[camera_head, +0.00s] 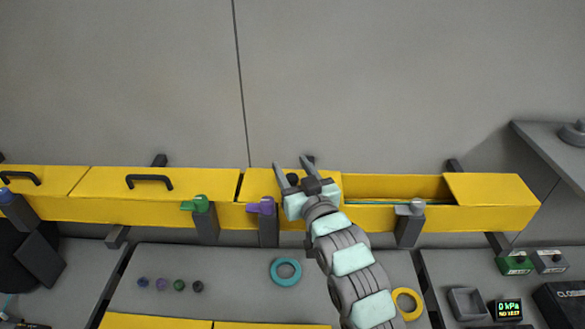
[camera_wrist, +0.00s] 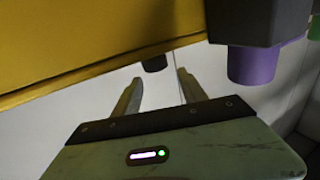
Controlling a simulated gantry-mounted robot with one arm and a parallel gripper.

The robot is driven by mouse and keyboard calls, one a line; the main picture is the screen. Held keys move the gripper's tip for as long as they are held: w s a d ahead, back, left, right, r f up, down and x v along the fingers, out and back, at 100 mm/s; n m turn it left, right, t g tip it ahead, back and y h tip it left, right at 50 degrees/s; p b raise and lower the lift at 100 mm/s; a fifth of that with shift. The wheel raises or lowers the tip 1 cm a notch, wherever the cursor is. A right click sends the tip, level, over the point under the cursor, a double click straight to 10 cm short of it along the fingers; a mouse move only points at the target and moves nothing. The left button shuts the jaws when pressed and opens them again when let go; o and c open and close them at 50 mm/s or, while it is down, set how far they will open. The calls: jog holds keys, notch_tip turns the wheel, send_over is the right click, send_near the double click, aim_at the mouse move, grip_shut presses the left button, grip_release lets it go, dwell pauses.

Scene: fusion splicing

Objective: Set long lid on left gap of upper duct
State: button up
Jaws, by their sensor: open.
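The yellow upper duct (camera_head: 150,211) runs across the head view. A long yellow lid (camera_head: 205,182) with a black handle (camera_head: 150,182) lies flat on its left part, and no gap shows beneath it. My gripper (camera_head: 292,164) is open and empty, right of this lid, over a yellow cover section and the duct's back edge. The wrist view shows my two gripper fingers (camera_wrist: 160,88) apart, with a dark stub (camera_wrist: 153,62) beyond them, and a large yellow surface (camera_wrist: 80,40) close by. My wrist hides part of the duct.
Another handled lid (camera_head: 40,179) lies at far left. An open channel (camera_head: 395,187) shows right of my gripper. Green (camera_head: 198,203), purple (camera_head: 264,206) and grey (camera_head: 415,207) fittings stand along the duct's front. Teal (camera_head: 286,271) and yellow (camera_head: 407,302) rings lie below.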

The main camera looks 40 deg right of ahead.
jog(key=shift+r, duration=0.25)
jog(key=shift+r+p, duration=0.65)
jog(key=p+v, duration=0.7)
jog(key=v, duration=0.5)
jog(key=shift+f, duration=0.4)
jog(key=shift+r, duration=0.1)
